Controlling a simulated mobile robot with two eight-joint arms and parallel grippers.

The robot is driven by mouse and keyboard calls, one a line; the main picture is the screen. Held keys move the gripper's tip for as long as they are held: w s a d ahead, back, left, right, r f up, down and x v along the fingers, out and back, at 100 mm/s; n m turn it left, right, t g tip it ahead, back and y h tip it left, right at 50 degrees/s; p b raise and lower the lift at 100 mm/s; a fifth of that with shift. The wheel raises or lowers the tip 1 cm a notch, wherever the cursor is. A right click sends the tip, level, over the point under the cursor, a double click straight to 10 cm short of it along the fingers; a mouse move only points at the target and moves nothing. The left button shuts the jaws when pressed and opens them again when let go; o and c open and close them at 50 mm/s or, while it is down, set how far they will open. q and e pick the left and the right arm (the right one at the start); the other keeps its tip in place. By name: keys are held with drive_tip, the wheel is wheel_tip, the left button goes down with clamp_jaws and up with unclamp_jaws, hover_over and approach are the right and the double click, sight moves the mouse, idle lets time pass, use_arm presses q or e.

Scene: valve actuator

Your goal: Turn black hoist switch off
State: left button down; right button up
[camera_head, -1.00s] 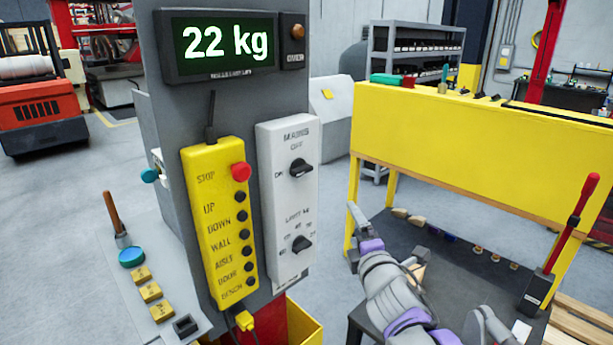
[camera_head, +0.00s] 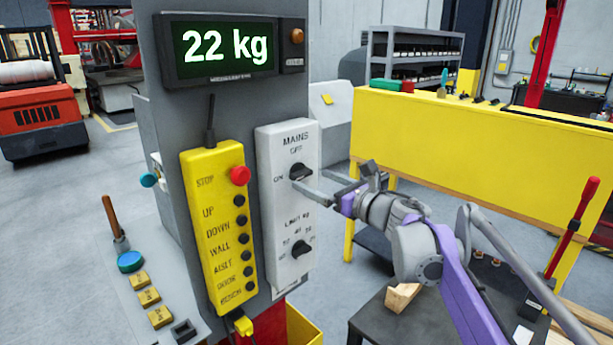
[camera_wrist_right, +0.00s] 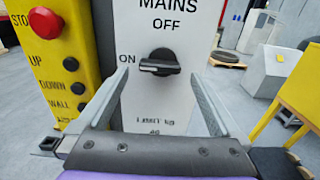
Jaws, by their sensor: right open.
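A black rotary switch (camera_head: 300,172) sits on the upper part of a white panel (camera_head: 290,215), under the label MAINS, with OFF above it and ON to its left. In the right wrist view the black switch (camera_wrist_right: 160,63) has its handle lying level, toward ON. My right gripper (camera_head: 311,180) is open in front of the panel. In the right wrist view its fingertips (camera_wrist_right: 157,75) lie on either side of the switch and slightly lower; I cannot tell whether they touch the panel. My left gripper is not in view.
A second black knob (camera_head: 298,248) is lower on the panel. A yellow button box (camera_head: 217,225) with a red stop button (camera_head: 240,175) hangs just left. A display (camera_head: 222,48) reading 22 kg is above. A yellow bench (camera_head: 450,140) stands to the right.

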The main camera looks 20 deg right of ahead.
sight(305, 176)
drive_tip(key=shift+x, duration=1.85)
drive_tip(key=c, duration=1.3)
